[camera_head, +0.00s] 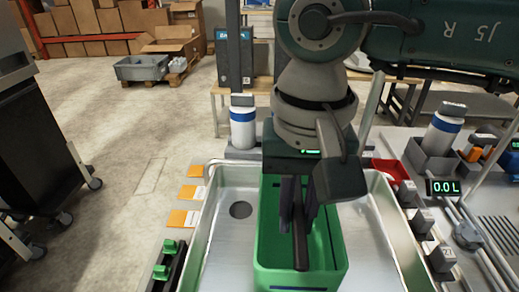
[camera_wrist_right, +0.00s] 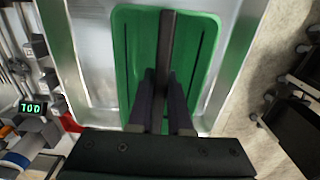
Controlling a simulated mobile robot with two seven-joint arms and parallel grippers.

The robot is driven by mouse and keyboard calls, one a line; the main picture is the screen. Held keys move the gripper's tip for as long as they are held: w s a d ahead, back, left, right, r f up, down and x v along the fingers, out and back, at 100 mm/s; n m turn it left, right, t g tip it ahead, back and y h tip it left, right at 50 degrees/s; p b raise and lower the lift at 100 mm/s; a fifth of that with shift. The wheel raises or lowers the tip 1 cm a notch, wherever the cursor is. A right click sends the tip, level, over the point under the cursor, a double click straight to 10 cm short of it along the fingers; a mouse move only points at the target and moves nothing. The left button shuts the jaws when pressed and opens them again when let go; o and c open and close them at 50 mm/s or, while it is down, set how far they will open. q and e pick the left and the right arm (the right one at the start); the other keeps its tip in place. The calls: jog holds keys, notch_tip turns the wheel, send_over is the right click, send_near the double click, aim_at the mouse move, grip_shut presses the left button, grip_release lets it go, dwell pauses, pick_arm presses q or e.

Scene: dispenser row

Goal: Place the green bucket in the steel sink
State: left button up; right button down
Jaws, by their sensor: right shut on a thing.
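The green bucket (camera_head: 337,255) is a deep open box with a dark bar handle (camera_head: 300,250) across its top. The steel sink (camera_head: 215,245) is a wide metal basin with a round drain hole, and the bucket is within its outline in both views. I cannot tell whether the bucket's base touches the sink floor. My right gripper (camera_head: 298,208) points down over the bucket, its two dark fingers closed on the handle. The right wrist view shows the fingers (camera_wrist_right: 160,92) on the bar, with the bucket (camera_wrist_right: 197,50) beneath. My left gripper is not in view.
White bottles with blue bands stand behind the sink (camera_head: 243,128) and at the right (camera_head: 441,133). A red bin (camera_head: 395,170) and a small display (camera_head: 443,187) are right of the sink. Orange cards (camera_head: 183,218) and green-topped pieces (camera_head: 168,247) line its left side.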

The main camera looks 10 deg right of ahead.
jog(key=c, duration=0.8)
grip_release()
jog(key=shift+c, duration=0.2)
jog(key=shift+r+p, duration=0.2)
jog(key=shift+p, duration=0.2)
notch_tip(320, 180, up, 11)
jog(key=shift+r+b, duration=0.2)
jog(key=shift+b, duration=1.05)
jog(key=shift+r, duration=0.3)
